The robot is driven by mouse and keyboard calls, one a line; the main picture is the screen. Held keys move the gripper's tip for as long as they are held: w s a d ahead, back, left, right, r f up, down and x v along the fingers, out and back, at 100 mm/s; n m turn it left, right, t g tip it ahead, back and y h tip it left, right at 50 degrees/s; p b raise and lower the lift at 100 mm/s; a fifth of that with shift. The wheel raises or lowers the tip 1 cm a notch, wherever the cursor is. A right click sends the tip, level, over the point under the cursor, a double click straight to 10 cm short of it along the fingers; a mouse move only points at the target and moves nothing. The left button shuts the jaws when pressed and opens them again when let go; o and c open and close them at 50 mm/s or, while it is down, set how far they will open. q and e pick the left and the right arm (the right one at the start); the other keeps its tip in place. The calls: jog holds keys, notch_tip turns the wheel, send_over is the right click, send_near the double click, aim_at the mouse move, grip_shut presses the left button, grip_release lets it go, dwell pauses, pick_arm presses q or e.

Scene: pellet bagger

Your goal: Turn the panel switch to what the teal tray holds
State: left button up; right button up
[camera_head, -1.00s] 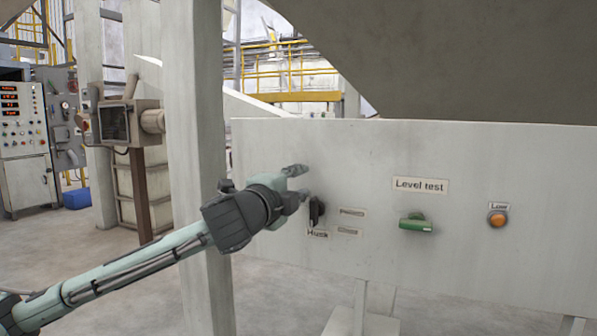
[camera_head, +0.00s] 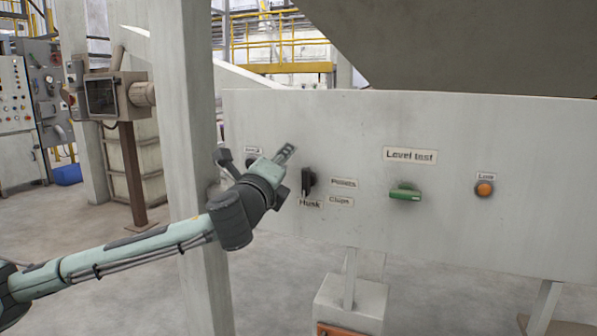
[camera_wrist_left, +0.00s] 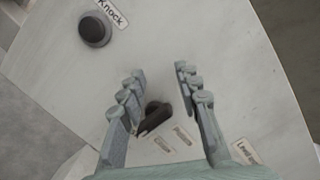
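The panel switch (camera_head: 308,182) is a black knob on the pale panel, with labels Husk (camera_head: 310,203), Pellets (camera_head: 343,183) and Chips (camera_head: 340,201) around it. Its lower end is near the Husk label. My left gripper (camera_head: 287,152) is up and left of the switch, apart from it in the head view. In the left wrist view its fingers (camera_wrist_left: 160,74) are spread with nothing between the tips, and the dark switch (camera_wrist_left: 153,117) shows between the finger bases. No teal tray is in view. My right gripper is not in view.
The panel (camera_head: 440,130) also carries a Level test green handle (camera_head: 405,193) and an orange lamp (camera_head: 484,188). A black Knock button (camera_wrist_left: 94,29) is on its left part. A pale post (camera_head: 190,130) stands left of the panel. A grey box on a stand (camera_head: 350,303) is below.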

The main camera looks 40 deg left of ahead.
aim_at(304, 183)
pick_arm(q)
jog(key=s+d+f+m+t+h+p, duration=0.1)
jog(key=s+d+f+m+t, duration=0.55)
jog(key=m, duration=0.75)
jog(key=w, duration=0.2)
jog(key=w+a+r+g+p, duration=0.1)
jog(key=w, duration=0.1)
jog(key=w+a+g, duration=0.1)
jog(key=w, duration=0.2)
jog(key=shift+a+r, duration=0.2)
jog(key=shift+r, duration=0.05)
jog(key=shift+w+a+r, duration=0.1)
jog(key=shift+w+r, duration=0.05)
jog(key=shift+w, duration=0.45)
jog(key=shift+g, duration=0.25)
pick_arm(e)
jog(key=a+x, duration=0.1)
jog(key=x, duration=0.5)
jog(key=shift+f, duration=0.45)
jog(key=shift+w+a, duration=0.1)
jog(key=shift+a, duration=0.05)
pick_arm(q)
grip_shut()
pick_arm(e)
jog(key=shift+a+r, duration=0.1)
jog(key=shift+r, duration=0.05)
